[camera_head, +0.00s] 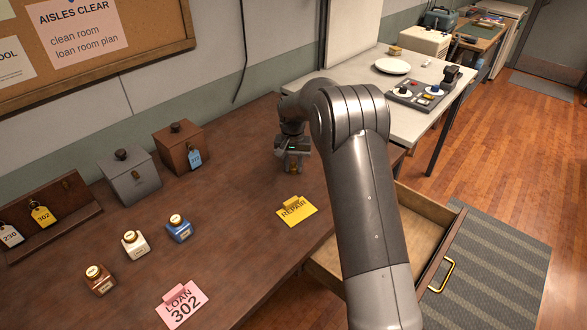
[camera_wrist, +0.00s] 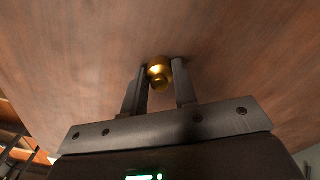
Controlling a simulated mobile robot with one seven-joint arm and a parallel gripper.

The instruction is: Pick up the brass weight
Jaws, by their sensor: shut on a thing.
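The brass weight (camera_wrist: 158,72) is a small gold piece with a knob, seen in the wrist view between the two fingertips of my gripper (camera_wrist: 160,80). My gripper is shut on it. In the head view my gripper (camera_head: 292,166) is low over the dark wooden desk, near its far right part, pointing down. The weight is mostly hidden there by the fingers. I cannot tell whether the weight touches the desk top or hangs just above it.
A drawer (camera_head: 408,240) stands open at right.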

